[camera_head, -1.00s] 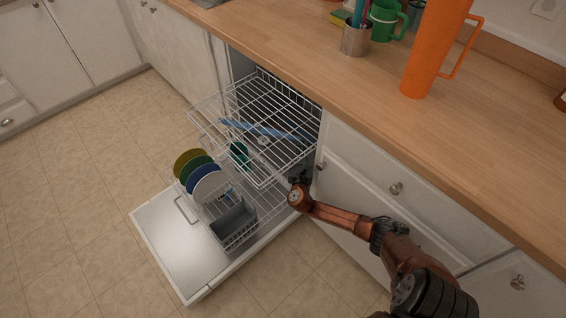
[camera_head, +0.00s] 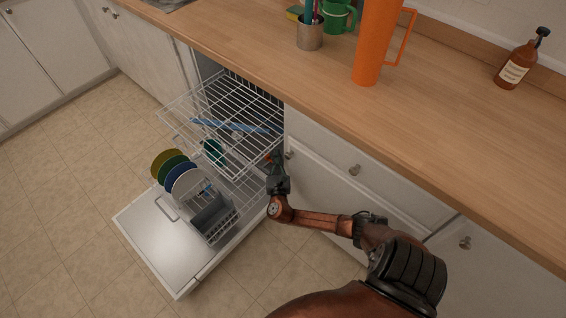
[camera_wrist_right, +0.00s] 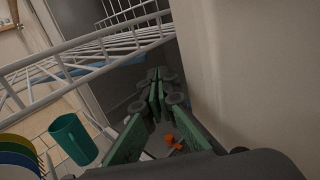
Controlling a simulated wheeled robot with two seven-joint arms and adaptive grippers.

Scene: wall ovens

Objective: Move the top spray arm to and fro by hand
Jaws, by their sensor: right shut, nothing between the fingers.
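The top spray arm (camera_head: 230,126) is a long blue bar under the upper wire rack (camera_head: 222,105) of the open dishwasher. It lies crosswise, seen through the rack's wires, and its right end is hard to make out. In the wrist view, a bit of blue (camera_wrist_right: 125,70) shows behind the rack wires. My right gripper (camera_head: 274,158) is beside the rack's right side, near the cabinet front, apart from the spray arm. In the wrist view its green fingers (camera_wrist_right: 155,84) are together with nothing between them. My left gripper is not in view.
The lower rack holds several plates (camera_head: 172,168), a green cup (camera_head: 213,152) and a grey basket (camera_head: 208,214) above the dropped door (camera_head: 160,240). A cabinet front (camera_head: 325,180) is close on the gripper's right. An orange pitcher (camera_head: 372,45) stands on the counter.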

